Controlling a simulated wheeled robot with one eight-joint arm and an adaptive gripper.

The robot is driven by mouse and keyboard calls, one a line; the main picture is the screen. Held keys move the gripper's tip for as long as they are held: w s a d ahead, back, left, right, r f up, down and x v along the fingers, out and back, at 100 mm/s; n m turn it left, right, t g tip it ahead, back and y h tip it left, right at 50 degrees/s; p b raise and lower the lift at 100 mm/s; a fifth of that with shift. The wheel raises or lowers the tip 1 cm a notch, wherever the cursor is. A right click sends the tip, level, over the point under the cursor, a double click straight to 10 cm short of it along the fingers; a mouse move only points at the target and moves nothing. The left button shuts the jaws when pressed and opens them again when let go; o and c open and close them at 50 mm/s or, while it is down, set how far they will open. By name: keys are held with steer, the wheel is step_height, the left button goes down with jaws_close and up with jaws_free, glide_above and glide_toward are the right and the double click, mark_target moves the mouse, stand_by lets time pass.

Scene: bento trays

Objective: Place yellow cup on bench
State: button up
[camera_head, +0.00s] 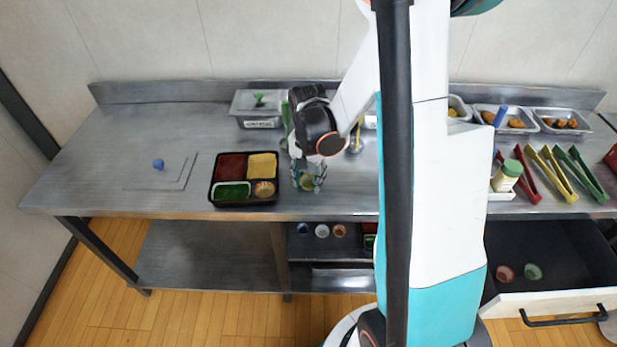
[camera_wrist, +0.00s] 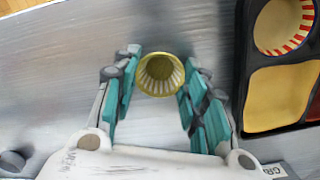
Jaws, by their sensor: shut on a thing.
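The yellow cup (camera_wrist: 160,75) has a pleated pale inside and a yellow rim. In the wrist view it sits between the teal fingertips of my gripper (camera_wrist: 158,80), which is shut on it. In the head view my gripper (camera_head: 309,178) points down over the front part of the grey metal bench (camera_head: 340,195), just right of the black bento tray. The cup (camera_head: 307,183) shows small and partly hidden between the fingers there. I cannot tell whether its base touches the bench.
The black bento tray (camera_head: 215,190) has red, yellow and green sections and a red-striped cup (camera_wrist: 284,25). A blue item (camera_head: 158,164) lies at the left. Metal bins (camera_head: 257,108), coloured tongs (camera_head: 551,175) and a jar (camera_head: 507,176) are farther back or right. An open drawer (camera_head: 550,300) juts out right.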

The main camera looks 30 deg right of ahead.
mark_target(308, 186)
steer(key=o, duration=0.7)
steer(key=shift+f, duration=0.1)
step_height(308, 186, up, 12)
steer(key=p, duration=0.4)
steer(key=shift+p, duration=0.35)
steer(key=shift+a+r, duration=0.1)
steer(key=shift+r, duration=0.1)
